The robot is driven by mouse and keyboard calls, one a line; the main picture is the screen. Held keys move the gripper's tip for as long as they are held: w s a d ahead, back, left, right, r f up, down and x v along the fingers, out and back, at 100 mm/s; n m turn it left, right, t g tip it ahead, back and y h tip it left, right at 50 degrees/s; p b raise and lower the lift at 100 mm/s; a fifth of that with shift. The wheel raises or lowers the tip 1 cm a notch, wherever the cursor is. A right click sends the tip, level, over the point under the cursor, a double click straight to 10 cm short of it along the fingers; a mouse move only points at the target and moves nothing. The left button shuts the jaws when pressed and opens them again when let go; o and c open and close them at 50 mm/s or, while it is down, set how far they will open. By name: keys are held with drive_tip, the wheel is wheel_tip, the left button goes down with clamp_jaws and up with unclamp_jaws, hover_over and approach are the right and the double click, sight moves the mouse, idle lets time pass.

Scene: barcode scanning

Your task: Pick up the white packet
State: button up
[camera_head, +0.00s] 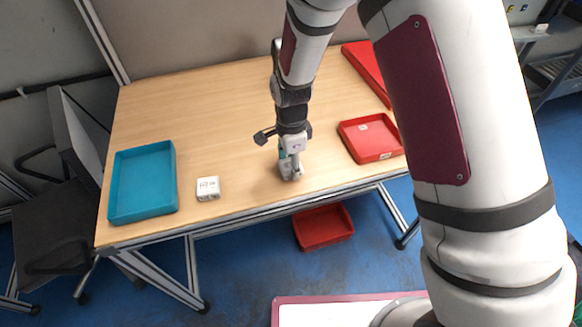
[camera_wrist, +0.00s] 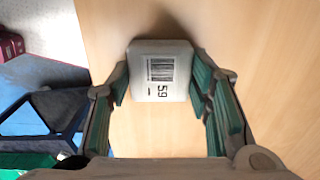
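The fingers look open, and contact is not clear. In the head view my gripper (camera_head: 291,172) points down close to the table near its front edge, and its fingers mostly hide what is between them. Another small white packet (camera_head: 208,188) with dark print lies to the left, apart from my gripper.
A teal tray (camera_head: 114,190) stands at the table's left end. A red tray (camera_head: 382,155) stands right of my gripper, with another red tray (camera_head: 362,62) behind it. A red bin (camera_head: 324,226) is on the floor below. The wooden table (camera_head: 195,115) is clear behind.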

drive_tip(key=c, duration=0.4)
